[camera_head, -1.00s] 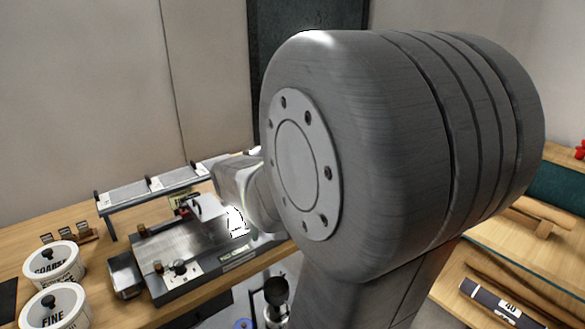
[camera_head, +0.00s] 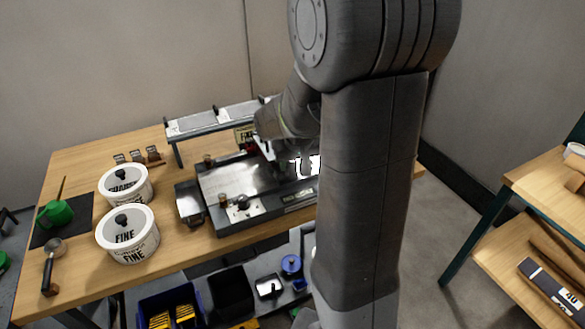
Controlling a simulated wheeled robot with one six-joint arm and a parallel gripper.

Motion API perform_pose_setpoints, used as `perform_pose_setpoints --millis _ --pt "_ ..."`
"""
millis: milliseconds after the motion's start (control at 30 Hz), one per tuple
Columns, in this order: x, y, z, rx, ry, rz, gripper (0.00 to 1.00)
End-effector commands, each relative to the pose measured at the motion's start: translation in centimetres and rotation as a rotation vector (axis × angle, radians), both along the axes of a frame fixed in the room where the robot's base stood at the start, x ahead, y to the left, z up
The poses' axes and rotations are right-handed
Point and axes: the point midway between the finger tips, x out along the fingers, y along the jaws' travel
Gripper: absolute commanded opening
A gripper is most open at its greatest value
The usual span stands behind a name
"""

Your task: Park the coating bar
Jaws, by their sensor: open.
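The coating machine (camera_head: 262,209) stands on the wooden table, with a flat metal bed (camera_head: 235,180) and dark frame. Two copper-coloured knobs sit at the bed's left end, one at the back (camera_head: 208,160) and one at the front (camera_head: 222,200). I cannot clearly pick out the coating bar; my arm covers the right part of the machine. My gripper (camera_head: 268,152) is small and partly hidden, over the back of the bed beside a FINE label (camera_head: 245,136). It is open, and I see nothing held in it.
A raised shelf (camera_head: 215,122) runs behind the machine. Left are two white tubs, one marked FINE (camera_head: 128,238) and another (camera_head: 125,187), a metal tray (camera_head: 189,203), a green cup (camera_head: 55,213) and a scoop (camera_head: 50,265). Bins (camera_head: 170,305) sit below. Another bench (camera_head: 535,200) stands right.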

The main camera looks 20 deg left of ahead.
Motion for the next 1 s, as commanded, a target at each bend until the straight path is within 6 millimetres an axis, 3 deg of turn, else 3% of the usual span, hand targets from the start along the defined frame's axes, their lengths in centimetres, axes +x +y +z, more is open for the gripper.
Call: perform_pose_setpoints --millis 100,300,667,700,900,1000 --pt "0.5 0.4 -1.7 -0.003 0.002 0.0 0.41" --pt "1.1 0.8 -3.2 -0.002 0.0 0.001 0.41" --pt "1.2 0.9 -3.7 0.0 -0.001 0.001 0.41" --pt "1.2 0.9 -3.6 0.0 -0.001 0.001 0.4" --pt "1.2 0.9 -3.6 0.0 0.0 0.001 0.0" --pt "1.2 0.9 -3.6 0.0 0.0 0.001 0.0"
